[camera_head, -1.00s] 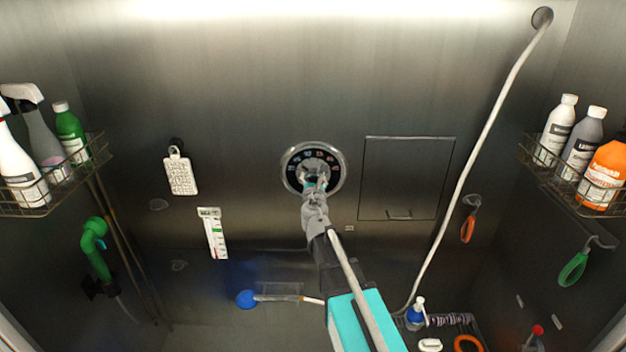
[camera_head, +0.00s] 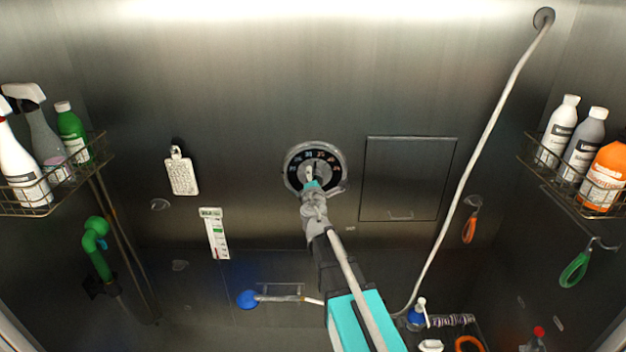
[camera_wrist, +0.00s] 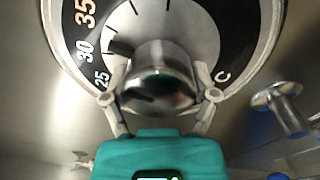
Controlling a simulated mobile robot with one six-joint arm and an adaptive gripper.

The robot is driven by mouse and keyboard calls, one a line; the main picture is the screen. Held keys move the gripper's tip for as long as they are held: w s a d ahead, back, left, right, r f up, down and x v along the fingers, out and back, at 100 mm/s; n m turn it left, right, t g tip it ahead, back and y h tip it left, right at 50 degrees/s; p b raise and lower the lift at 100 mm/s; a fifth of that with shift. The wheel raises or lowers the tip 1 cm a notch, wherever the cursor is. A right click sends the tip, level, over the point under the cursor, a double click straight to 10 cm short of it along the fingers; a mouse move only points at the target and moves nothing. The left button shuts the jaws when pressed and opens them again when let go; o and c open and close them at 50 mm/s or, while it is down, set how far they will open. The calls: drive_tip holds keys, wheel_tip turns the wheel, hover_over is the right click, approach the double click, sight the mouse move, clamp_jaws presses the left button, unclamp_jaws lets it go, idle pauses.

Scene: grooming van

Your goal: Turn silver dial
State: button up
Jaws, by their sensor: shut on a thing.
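The silver dial (camera_wrist: 158,68) is a round metal knob on a wall plate with a black number ring (camera_wrist: 240,40). In the wrist view the numbers 25, 30 and 35 show at the left and a C at the right. My gripper (camera_wrist: 160,98) has a finger on each side of the knob and is shut on it. In the head view the dial plate (camera_head: 315,150) is on the back wall near the middle. My gripper (camera_head: 311,178) reaches it from below and hides part of the knob and the lower ring.
A square wall panel (camera_head: 408,178) is right of the dial. A white hose (camera_head: 490,120) hangs farther right. A white tag (camera_head: 182,175) and a thermometer strip (camera_head: 214,232) are at the left. Wire baskets (camera_head: 25,210) with bottles stand at both sides.

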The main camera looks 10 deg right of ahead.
drive_tip(key=shift+m, duration=1.2)
drive_tip(key=o, duration=1)
drive_tip(key=shift+s, duration=0.1)
drive_tip(key=s+a, duration=0.1)
drive_tip(key=s, duration=0.6)
drive_tip(key=shift+a, duration=0.25)
